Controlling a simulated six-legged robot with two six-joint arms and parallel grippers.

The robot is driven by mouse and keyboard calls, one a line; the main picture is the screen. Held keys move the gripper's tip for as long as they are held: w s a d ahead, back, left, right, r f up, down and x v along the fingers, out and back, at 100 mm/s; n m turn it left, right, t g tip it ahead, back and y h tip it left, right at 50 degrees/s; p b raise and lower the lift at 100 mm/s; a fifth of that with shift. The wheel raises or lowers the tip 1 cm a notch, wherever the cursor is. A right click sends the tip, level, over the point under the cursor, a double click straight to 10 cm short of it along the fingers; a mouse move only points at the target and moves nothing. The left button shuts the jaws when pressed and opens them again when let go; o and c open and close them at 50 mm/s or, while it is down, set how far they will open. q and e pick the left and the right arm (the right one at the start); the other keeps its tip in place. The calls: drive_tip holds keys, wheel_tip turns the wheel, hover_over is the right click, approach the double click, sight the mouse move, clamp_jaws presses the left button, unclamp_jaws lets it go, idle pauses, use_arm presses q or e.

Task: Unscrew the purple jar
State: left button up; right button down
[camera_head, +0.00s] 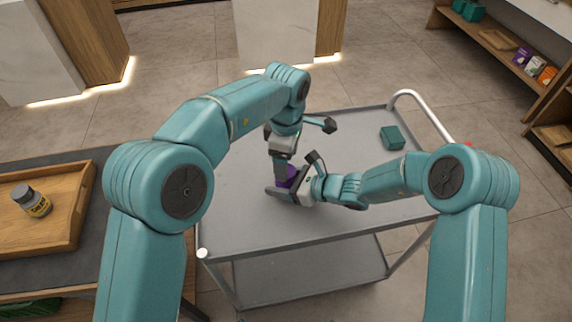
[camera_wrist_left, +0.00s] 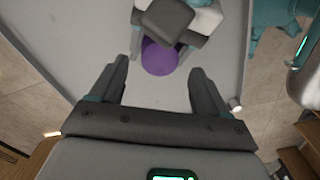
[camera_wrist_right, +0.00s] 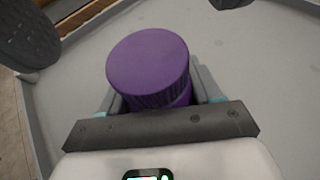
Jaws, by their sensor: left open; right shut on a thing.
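The purple jar (camera_head: 288,178) is upright above or on the grey cart top; whether it touches is hidden. Its round purple lid with a ribbed edge shows in the right wrist view (camera_wrist_right: 148,62). My right gripper (camera_wrist_right: 155,92) is shut on the jar's side, below the lid's top. My left gripper (camera_wrist_left: 160,72) is open and points down over the jar. In the left wrist view, the lid (camera_wrist_left: 160,58) lies in line with the gap, just beyond the open fingertips. Part of the lid is covered there by my right gripper. Both grippers hide most of the jar in the head view.
The grey cart (camera_head: 240,222) has a teal box (camera_head: 392,137) at its back right and a white rail handle (camera_head: 432,112). A wooden tray (camera_head: 75,215) with a grey bottle (camera_head: 32,200) stands on the left counter. Shelves (camera_head: 510,55) stand at right. The cart's front is clear.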

drive_tip(key=shift+c, duration=0.7)
unclamp_jaws()
